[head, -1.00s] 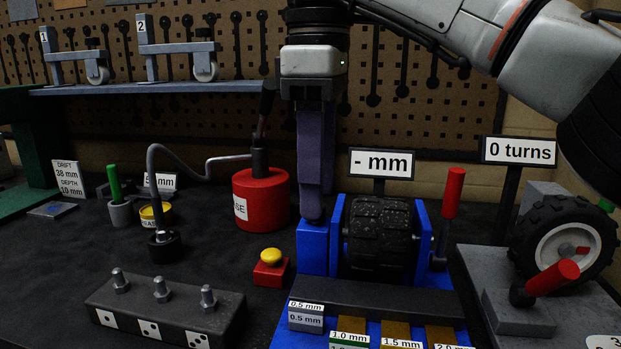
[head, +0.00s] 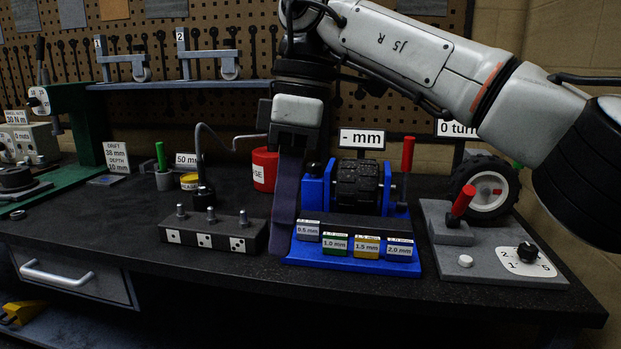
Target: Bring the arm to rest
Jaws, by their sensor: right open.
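My right arm (head: 410,45) comes in from the upper right and bends down at the wrist. My right gripper (head: 284,240) points downward, with its long purple fingers in front of the left side of the blue fixture (head: 350,266). The fingers overlap each other from this angle, and I see nothing held between them. The tips hang low between the grey bolt block and the blue fixture; I cannot tell whether they touch anything. My left gripper is not in view.
The dark bolt block (head: 212,236) stands left of the fingers. The fixture holds a black roller (head: 358,186) and several labelled blocks. A red can (head: 265,170) stands behind the gripper. A grey crank unit (head: 490,262) stands at right. The bench front edge is clear.

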